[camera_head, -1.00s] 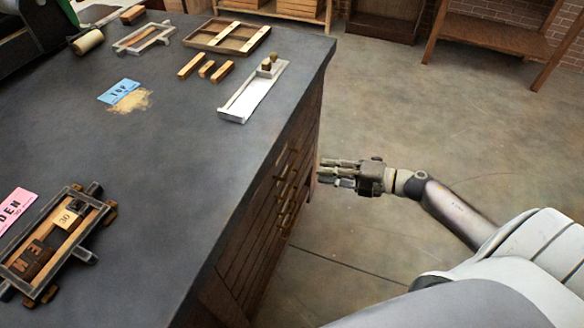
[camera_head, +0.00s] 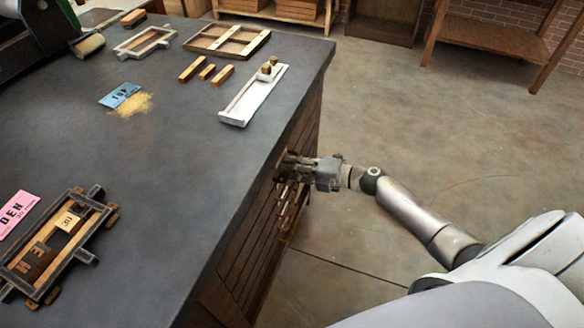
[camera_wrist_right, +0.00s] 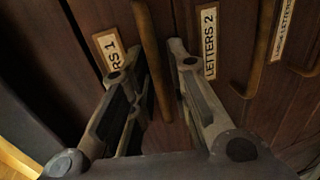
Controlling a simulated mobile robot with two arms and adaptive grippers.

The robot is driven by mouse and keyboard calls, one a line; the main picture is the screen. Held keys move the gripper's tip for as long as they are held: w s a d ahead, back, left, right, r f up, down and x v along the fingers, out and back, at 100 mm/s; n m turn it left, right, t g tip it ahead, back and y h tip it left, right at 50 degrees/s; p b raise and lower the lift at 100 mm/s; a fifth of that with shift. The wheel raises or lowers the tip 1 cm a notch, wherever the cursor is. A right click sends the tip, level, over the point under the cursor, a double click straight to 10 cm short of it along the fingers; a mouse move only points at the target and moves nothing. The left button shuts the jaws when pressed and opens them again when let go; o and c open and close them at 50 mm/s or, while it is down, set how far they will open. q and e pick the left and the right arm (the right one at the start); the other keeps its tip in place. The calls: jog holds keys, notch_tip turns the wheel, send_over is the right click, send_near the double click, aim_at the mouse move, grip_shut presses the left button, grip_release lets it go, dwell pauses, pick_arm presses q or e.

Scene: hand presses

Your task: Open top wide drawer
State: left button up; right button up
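The drawers (camera_head: 250,232) are in the dark wood side of the bench, with several brass-coloured bar handles (camera_head: 287,210). They look shut. My right gripper (camera_head: 284,166) is at the uppermost handle area, just below the bench top's edge. In the right wrist view, its two fingers (camera_wrist_right: 151,64) are apart, one on each side of a bar handle (camera_wrist_right: 148,38). A gap shows between the handle and the fingers. Labels ending "RS 1" (camera_wrist_right: 109,50) and reading "LETTERS 2" (camera_wrist_right: 209,42) flank that handle. My left gripper is not in view.
A second handle (camera_wrist_right: 260,50) is to the right in the wrist view. The bench top (camera_head: 190,180) holds a white tray (camera_head: 252,96), wooden blocks (camera_head: 207,72) and a frame with type (camera_head: 55,245). The floor (camera_head: 430,130) right of the bench is clear.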

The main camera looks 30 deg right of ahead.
jog(key=shift+c, duration=0.2)
grip_shut()
jog(key=shift+s+d, duration=0.1)
